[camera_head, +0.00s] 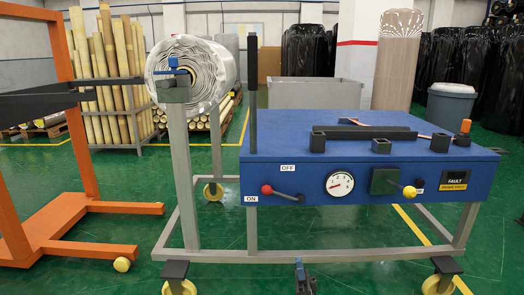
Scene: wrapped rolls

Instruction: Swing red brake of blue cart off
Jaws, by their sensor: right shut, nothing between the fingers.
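The blue cart (345,160) has a blue top and front panel on a grey frame. Its red brake is a short lever with a red knob (266,189) at the left of the front panel. The lever points left from its pivot, slightly raised, with the knob above the ON label (251,199). The OFF label (287,168) is higher, above the lever. My right gripper (300,265) shows small at the bottom centre, below and in front of the cart, well apart from the brake. It is shut and empty. My left gripper is not in view.
A gauge (339,184) and a yellow-knobbed lever (409,192) sit right of the brake. A dark post (252,90) rises at the cart's left edge. A wrapped roll (205,70) is behind. An orange frame (75,215) stands left. Green floor shows below the panel.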

